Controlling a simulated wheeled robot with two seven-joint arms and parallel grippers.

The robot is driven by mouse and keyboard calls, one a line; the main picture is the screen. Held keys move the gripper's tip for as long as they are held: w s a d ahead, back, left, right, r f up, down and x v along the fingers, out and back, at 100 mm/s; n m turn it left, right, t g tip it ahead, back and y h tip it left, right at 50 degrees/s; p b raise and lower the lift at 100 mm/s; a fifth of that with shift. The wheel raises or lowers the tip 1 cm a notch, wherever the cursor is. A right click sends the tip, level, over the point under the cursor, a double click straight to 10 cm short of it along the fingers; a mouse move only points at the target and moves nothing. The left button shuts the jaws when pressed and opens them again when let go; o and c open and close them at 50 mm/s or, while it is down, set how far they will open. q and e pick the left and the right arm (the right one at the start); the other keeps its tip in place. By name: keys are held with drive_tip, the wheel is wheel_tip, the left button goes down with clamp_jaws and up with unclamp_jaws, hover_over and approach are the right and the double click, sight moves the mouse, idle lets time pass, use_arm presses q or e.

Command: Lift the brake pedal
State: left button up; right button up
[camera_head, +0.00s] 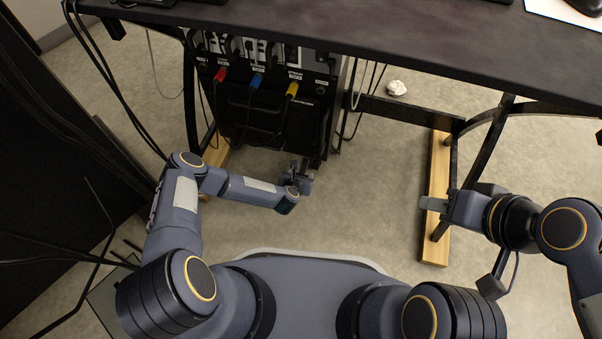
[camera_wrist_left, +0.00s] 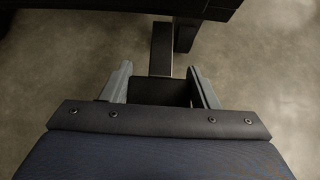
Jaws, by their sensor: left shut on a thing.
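The brake pedal (camera_wrist_left: 161,52) shows in the left wrist view as a dark narrow bar that runs down from the underside of a black unit. Its wider dark end sits between the two grey fingers of my left gripper (camera_wrist_left: 160,88), which is shut on it. In the head view my left gripper (camera_head: 301,178) is low by the front right foot of the black equipment cart (camera_head: 265,150), and it mostly hides the pedal there. My right gripper (camera_head: 433,204) is apart from the cart, above a wooden floor beam. Its finger gap is not clear.
The dark desk (camera_head: 400,40) overhangs the cart. Red, blue and yellow plugs (camera_head: 256,81) with cables are on the cart's front. The wooden beam (camera_head: 437,175) carries desk legs at right. Cables hang at left. The floor (camera_head: 375,190) between cart and beam is clear.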

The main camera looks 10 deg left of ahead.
sight(303, 168)
use_arm(q)
drive_tip(key=shift+w+d+r+g+y+p, duration=0.1)
drive_tip(key=shift+w+r+g+y+p, duration=0.05)
drive_tip(key=shift+r+g+p, duration=0.65)
drive_tip(key=shift+w+r+g+y+p, duration=0.15)
drive_tip(key=shift+r+g+p, duration=0.35)
drive_tip(key=shift+g+p, duration=0.55)
drive_tip(key=shift+w+p, duration=0.1)
drive_tip(key=shift+p, duration=0.25)
drive_tip(key=shift+w+r, duration=0.15)
drive_tip(key=o, duration=1.3)
drive_tip(key=shift+r, duration=0.1)
drive_tip(key=shift+o, duration=0.5)
drive_tip(key=shift+f, duration=0.2)
drive_tip(key=shift+s, duration=0.2)
drive_tip(key=p+v, duration=0.3)
drive_tip(key=v, duration=0.4)
drive_tip(key=shift+w+r, duration=0.1)
drive_tip(key=shift+r, duration=0.1)
drive_tip(key=shift+s+r+p, duration=0.2)
drive_tip(key=shift+p, duration=0.1)
